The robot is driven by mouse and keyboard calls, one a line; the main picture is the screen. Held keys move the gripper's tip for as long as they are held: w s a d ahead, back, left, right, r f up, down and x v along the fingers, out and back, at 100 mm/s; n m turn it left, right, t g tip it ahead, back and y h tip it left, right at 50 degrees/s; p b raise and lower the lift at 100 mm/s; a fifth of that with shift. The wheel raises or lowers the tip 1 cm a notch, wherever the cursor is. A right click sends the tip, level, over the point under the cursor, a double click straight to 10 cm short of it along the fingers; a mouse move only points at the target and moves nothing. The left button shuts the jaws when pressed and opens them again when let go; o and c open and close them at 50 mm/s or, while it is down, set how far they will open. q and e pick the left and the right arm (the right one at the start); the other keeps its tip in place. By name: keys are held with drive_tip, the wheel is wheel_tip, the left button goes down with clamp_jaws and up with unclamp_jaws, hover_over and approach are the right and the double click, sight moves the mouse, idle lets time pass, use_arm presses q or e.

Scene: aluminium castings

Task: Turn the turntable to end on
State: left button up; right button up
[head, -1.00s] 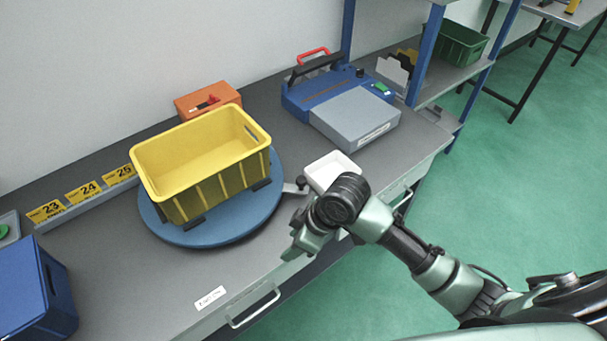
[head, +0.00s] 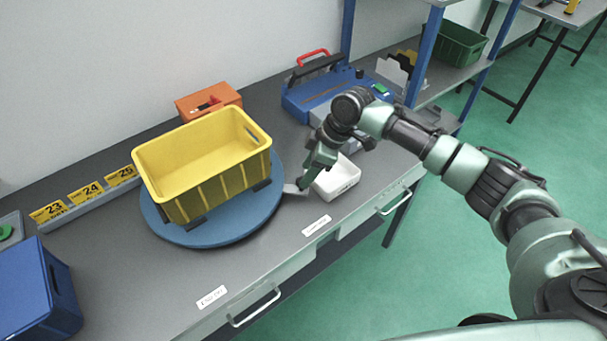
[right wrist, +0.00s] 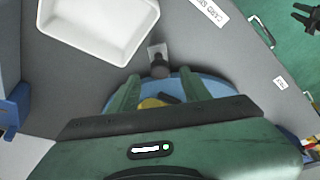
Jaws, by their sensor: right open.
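The turntable (head: 220,232) is a round blue disc on the grey bench in the head view. A yellow crate (head: 205,175) sits on it, its long side facing the bench front obliquely. A short grey lever (head: 293,189) sticks out from the disc's right side. In the right wrist view it shows as a grey plate with a dark knob (right wrist: 159,66). My right gripper (head: 304,184) is open and points down at the lever; its fingers (right wrist: 159,76) stand on either side of the knob, with contact unclear. A dark claw-like shape (right wrist: 304,17), perhaps my left gripper, shows in the right wrist view.
A white tray (head: 337,178) stands close to the right of my right gripper. An orange box (head: 208,97) and a numbered strip (head: 90,191) lie behind the turntable. A blue bin (head: 40,290) is at front left; a blue machine (head: 310,92) stands behind my arm.

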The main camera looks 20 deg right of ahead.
drive_tip(key=shift+x, duration=1.6)
clamp_jaws()
